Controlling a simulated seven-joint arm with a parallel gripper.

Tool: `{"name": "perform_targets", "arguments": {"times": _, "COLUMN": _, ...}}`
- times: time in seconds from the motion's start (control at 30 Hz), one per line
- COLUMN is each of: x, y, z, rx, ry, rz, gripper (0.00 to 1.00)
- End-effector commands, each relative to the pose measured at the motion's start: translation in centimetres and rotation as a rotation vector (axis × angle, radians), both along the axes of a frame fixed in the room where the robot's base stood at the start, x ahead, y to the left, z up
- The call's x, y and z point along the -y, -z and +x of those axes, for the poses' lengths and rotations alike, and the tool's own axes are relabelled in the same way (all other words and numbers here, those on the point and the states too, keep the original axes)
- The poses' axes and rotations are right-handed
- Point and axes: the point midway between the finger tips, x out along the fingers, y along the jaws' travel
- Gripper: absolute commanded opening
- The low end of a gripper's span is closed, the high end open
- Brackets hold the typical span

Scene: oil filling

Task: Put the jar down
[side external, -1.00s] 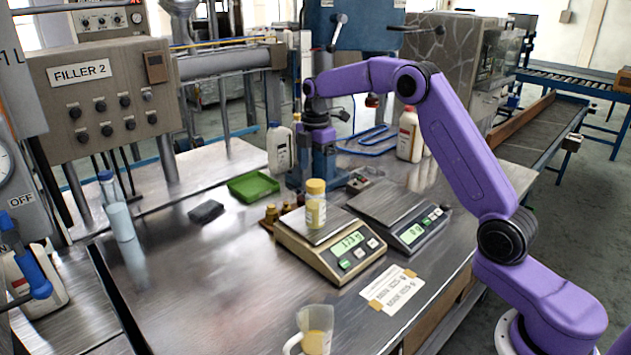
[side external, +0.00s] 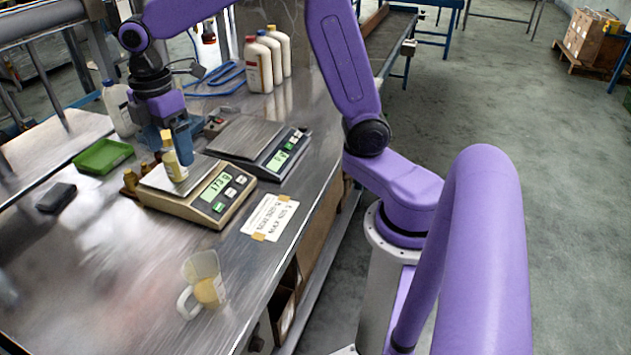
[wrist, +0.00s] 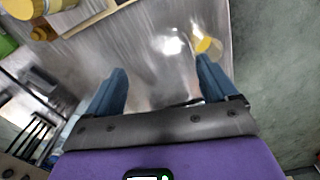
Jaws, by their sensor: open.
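The jar (side external: 174,163), a small clear jar of yellow content with a yellow lid, stands on the pan of the beige scale (side external: 208,211). In the wrist view the jar (wrist: 26,8) is at the top left corner, partly cut off and outside the fingers. My gripper (side external: 170,142) is beside and behind the jar in the side view, apart from it as the wrist view shows. Its blue fingers are spread wide in the wrist view (wrist: 160,88), with nothing held between them.
A second, dark scale (side external: 254,143) stands empty behind. A jug (side external: 204,278) with yellow content is near the front. A green tray (side external: 103,157), a black block (side external: 57,198) and white bottles (side external: 258,65) stand around. The left front of the steel table is clear.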

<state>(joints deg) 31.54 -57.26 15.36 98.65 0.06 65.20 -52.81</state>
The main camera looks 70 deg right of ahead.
Motion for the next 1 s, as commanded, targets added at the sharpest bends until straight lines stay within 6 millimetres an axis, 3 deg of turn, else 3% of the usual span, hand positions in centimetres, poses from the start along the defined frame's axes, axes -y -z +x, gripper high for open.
{"name": "perform_targets", "arguments": {"times": 0.03, "x": -0.6, "y": -0.1, "z": -2.3, "rx": 0.002, "ry": 0.012, "rz": 0.002, "gripper": 0.86}}
{"name": "perform_targets", "arguments": {"times": 0.27, "x": -1.6, "y": 0.4, "z": -11.8, "rx": 0.003, "ry": 0.099, "rz": 0.010, "gripper": 0.86}}
{"name": "perform_targets", "arguments": {"times": 0.4, "x": -0.8, "y": 1.2, "z": -17.5, "rx": 0.003, "ry": 0.153, "rz": 0.015, "gripper": 0.86}}
{"name": "perform_targets", "arguments": {"times": 0.6, "x": 1.4, "y": 2.7, "z": -24.1, "rx": -0.001, "ry": 0.223, "rz": 0.022, "gripper": 0.86}}
{"name": "perform_targets", "arguments": {"times": 0.8, "x": 3.1, "y": 3.7, "z": -27.2, "rx": -0.004, "ry": 0.265, "rz": 0.024, "gripper": 0.86}}
{"name": "perform_targets", "arguments": {"times": 1.0, "x": 3.4, "y": 3.9, "z": -27.7, "rx": -0.004, "ry": 0.274, "rz": 0.025, "gripper": 0.86}}
